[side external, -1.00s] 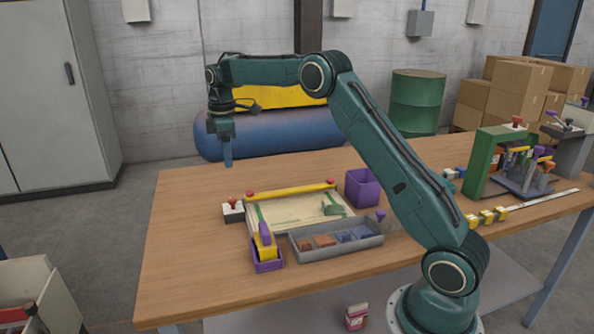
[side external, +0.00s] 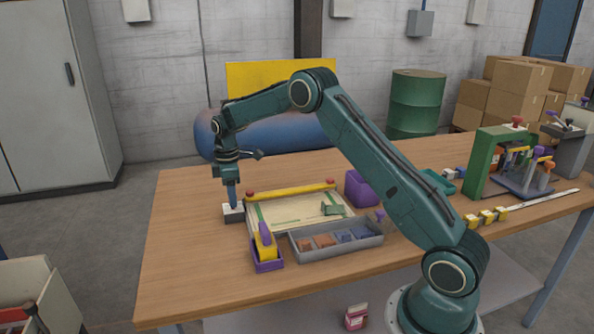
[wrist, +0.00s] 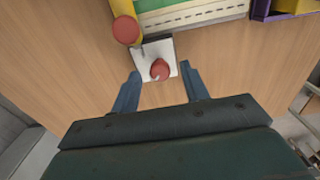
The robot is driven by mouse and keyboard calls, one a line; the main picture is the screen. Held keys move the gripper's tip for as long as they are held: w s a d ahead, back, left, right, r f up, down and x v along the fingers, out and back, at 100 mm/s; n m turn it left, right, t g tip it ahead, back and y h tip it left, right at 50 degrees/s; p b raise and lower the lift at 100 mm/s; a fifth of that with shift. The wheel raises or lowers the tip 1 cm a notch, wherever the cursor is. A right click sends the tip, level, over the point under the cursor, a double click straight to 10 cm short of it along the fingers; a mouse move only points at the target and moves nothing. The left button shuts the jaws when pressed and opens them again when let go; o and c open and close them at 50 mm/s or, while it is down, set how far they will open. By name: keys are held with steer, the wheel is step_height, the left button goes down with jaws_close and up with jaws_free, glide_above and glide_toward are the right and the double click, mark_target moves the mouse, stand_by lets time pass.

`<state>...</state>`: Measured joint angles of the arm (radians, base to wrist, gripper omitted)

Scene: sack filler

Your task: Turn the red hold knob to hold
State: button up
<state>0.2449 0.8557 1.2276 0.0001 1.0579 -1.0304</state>
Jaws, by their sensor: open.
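The red hold knob (wrist: 159,69) sits on a small white plate on a block (wrist: 143,52), beside the board's left end. In the side view the block (side external: 233,213) shows on the table, but the knob is hidden behind my gripper. My gripper (side external: 234,206) points down right over the block. In the wrist view my gripper's (wrist: 160,80) two blue fingers are apart, one to each side of the knob, with nothing between them clearly touched. I cannot tell how far the fingertips are above the plate.
A board with a yellow bar (side external: 290,190) and red-capped ends lies just right of the block; one red cap (wrist: 126,30) is close to the knob. A grey parts tray (side external: 337,240), a purple box (side external: 362,188) and a purple holder (side external: 267,256) stand nearby. Table left of the block is clear.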

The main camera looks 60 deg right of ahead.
steer(key=shift+f, duration=0.25)
jaws_close()
